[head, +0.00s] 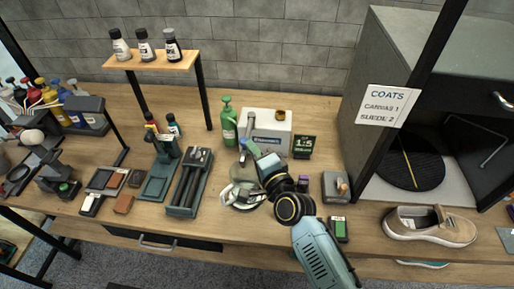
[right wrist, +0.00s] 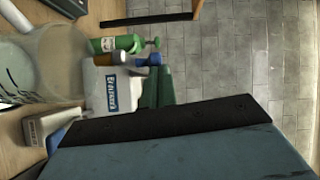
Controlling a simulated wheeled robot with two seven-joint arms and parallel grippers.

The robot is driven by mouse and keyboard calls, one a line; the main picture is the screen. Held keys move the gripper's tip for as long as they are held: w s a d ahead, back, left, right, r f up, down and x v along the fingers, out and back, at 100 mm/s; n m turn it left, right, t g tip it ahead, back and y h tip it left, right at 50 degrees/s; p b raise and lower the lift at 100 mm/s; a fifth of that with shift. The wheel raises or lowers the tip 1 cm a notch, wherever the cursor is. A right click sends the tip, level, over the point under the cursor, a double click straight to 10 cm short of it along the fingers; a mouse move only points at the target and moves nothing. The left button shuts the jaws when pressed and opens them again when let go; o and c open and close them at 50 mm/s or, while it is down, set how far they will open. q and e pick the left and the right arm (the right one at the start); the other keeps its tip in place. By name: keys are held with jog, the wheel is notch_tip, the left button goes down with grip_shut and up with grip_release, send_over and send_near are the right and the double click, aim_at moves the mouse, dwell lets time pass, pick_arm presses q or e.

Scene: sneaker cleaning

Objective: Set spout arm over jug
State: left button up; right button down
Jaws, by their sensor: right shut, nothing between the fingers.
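A white dispenser box (head: 278,122) with a blue label and a brown cap stands at the back middle of the bench. It also shows in the right wrist view (right wrist: 101,91). A grey upright piece that looks like the spout arm (head: 250,122) is at its left front; its exact direction is unclear. A clear jug (right wrist: 50,65) fills the left of the right wrist view; in the head view it is partly hidden below my gripper. My right gripper (head: 247,148) is shut and empty, above the jug and just in front of the box. My left gripper is out of view.
A green bottle (head: 229,121) stands left of the box, and a dark 1:5 sign (head: 303,146) stands right of it. A green tray of tools (head: 190,182) lies to the left. A tan sneaker (head: 430,226) and a dark cabinet (head: 367,90) are at the right.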

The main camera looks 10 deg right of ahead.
jog(key=shift+a, duration=0.35)
jog(key=shift+s+d, duration=0.1)
